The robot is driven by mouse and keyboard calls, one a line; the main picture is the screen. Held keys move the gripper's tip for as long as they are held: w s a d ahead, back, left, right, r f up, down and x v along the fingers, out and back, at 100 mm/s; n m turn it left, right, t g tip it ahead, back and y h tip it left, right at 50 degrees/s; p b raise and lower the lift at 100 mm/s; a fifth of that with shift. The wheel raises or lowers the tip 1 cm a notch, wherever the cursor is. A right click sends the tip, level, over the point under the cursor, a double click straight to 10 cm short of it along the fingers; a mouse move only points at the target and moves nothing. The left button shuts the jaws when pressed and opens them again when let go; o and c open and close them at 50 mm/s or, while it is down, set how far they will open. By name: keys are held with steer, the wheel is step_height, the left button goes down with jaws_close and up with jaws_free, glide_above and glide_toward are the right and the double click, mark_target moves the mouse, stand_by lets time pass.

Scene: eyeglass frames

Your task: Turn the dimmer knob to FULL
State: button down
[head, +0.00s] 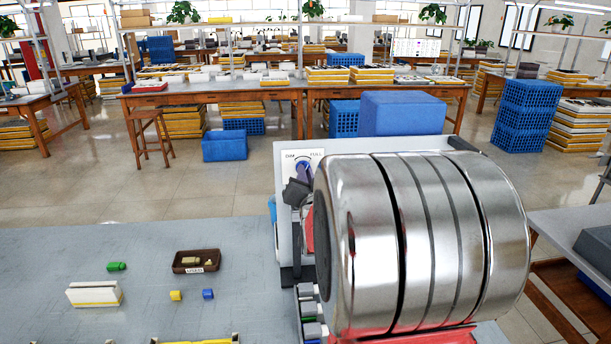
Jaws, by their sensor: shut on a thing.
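The dimmer knob (305,172) is a small blue-purple knob on a white panel (285,152), near the middle of the head view. The knob's pointer is too small and too covered to read.
On the grey table (60,260) at left are a brown tray (180,268) with small pieces, a white block (94,294), a green piece (116,266), a yellow cube (175,295) and a blue cube (208,294). The table's left part is mostly clear.

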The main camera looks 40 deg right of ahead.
steer(key=m, duration=0.3)
steer(key=shift+s+f+m, duration=0.1)
steer(key=shift+f+m, duration=0.15)
steer(key=shift+m, duration=0.05)
stand_by(0.4)
steer(key=c, duration=1.8)
jaws_free()
steer(key=shift+r, duration=0.1)
